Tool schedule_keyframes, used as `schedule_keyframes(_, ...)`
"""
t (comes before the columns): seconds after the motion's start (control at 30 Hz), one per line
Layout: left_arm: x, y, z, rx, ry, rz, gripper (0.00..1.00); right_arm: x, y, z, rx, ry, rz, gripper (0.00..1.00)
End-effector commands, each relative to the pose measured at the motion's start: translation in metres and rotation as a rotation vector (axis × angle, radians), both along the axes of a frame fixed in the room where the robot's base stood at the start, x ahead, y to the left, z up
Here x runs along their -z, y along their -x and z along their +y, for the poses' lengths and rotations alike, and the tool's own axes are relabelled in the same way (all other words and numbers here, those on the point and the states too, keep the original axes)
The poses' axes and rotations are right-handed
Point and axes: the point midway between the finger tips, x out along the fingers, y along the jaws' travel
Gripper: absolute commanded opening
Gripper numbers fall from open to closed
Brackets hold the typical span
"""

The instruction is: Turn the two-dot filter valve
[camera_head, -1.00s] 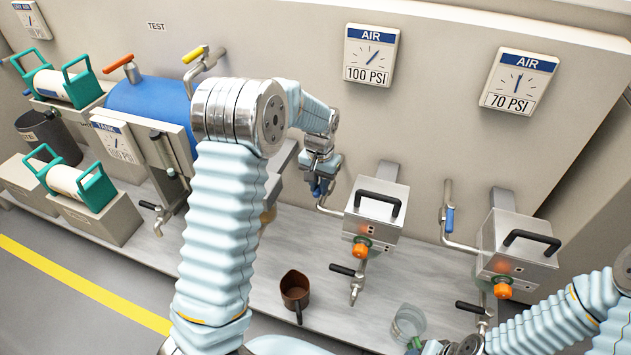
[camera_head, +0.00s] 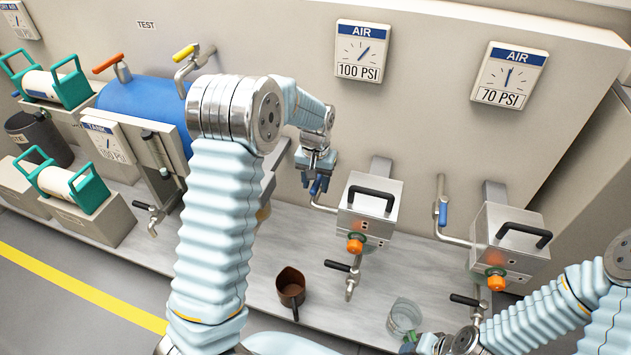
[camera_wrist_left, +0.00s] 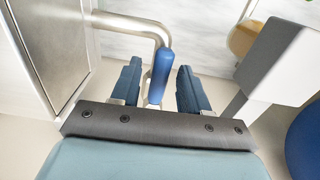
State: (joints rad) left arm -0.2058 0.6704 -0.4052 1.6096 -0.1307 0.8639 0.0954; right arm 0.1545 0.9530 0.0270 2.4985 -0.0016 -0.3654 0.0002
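The left filter box (camera_head: 367,208) is a silver box with a black handle, an orange knob and small dark dots on its front, too small to count surely. A pipe with a blue valve handle runs to its left side; this handle (camera_wrist_left: 161,75) shows in the left wrist view. My left gripper (camera_head: 317,186) is at that pipe. In the left wrist view its blue fingers (camera_wrist_left: 154,88) are apart, one on each side of the blue handle, with gaps visible. My right gripper (camera_head: 418,345) is low at the bottom edge, its fingers unclear.
A second filter box (camera_head: 509,246) with its own blue valve handle (camera_head: 443,213) stands to the right. A brown cup (camera_head: 290,285) and a glass beaker (camera_head: 404,317) are near the bench front. Black-handled taps hang below the boxes. A blue tank (camera_head: 145,105) is at left.

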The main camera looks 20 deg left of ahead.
Motion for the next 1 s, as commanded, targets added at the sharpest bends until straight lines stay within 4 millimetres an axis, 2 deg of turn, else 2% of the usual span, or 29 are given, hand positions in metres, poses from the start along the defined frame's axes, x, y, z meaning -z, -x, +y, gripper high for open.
schedule_keyframes(0.27, 0.000, 0.000, 0.000, 0.001, -0.001, 0.001, 0.47, 0.000, 0.000, 0.000, 0.000, 0.000, 0.000, 0.43)
schedule_keyframes(0.37, -0.005, 0.000, 0.000, 0.001, 0.000, -0.001, 0.47, 0.000, 0.000, 0.000, 0.000, 0.000, 0.000, 0.43)
schedule_keyframes(0.47, -0.021, 0.000, 0.000, 0.001, 0.001, -0.002, 0.47, -0.001, 0.000, 0.000, 0.000, 0.000, 0.000, 0.43)
schedule_keyframes(0.8, -0.102, -0.001, 0.000, 0.002, 0.000, -0.004, 0.47, -0.005, 0.000, 0.001, -0.003, -0.001, 0.001, 0.43)
schedule_keyframes(1.0, -0.131, 0.000, 0.000, 0.001, 0.000, 0.000, 0.47, -0.007, 0.000, 0.001, -0.003, -0.002, 0.001, 0.43)
